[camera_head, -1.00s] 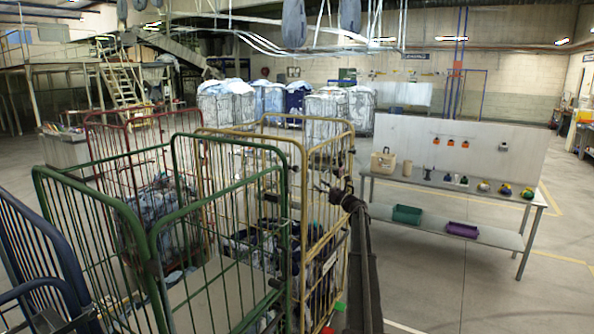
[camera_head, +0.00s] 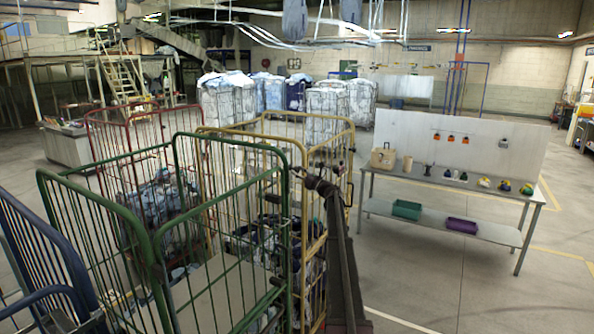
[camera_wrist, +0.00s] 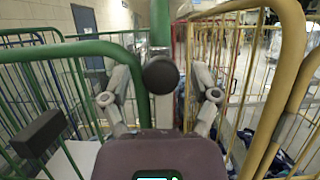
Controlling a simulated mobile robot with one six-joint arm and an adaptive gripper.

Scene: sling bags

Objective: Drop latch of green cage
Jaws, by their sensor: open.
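The green cage (camera_head: 215,215) stands in the left foreground of the head view, its front frame partly open. In the wrist view my gripper (camera_wrist: 161,88) is open, with one finger on each side of a dark round knob (camera_wrist: 160,75) below a green post (camera_wrist: 160,22). I cannot tell if the fingers touch it. A dark block (camera_wrist: 38,132) sits on the green bars at left. A small dark fitting (camera_head: 275,282) shows lower on the cage; I cannot tell which part is the latch.
A yellow cage (camera_head: 353,165) stands close behind and right, also along the right of the wrist view (camera_wrist: 290,75). A red cage (camera_head: 88,125) and a blue cage (camera_head: 45,245) are near. A table (camera_head: 450,185) with small items stands right.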

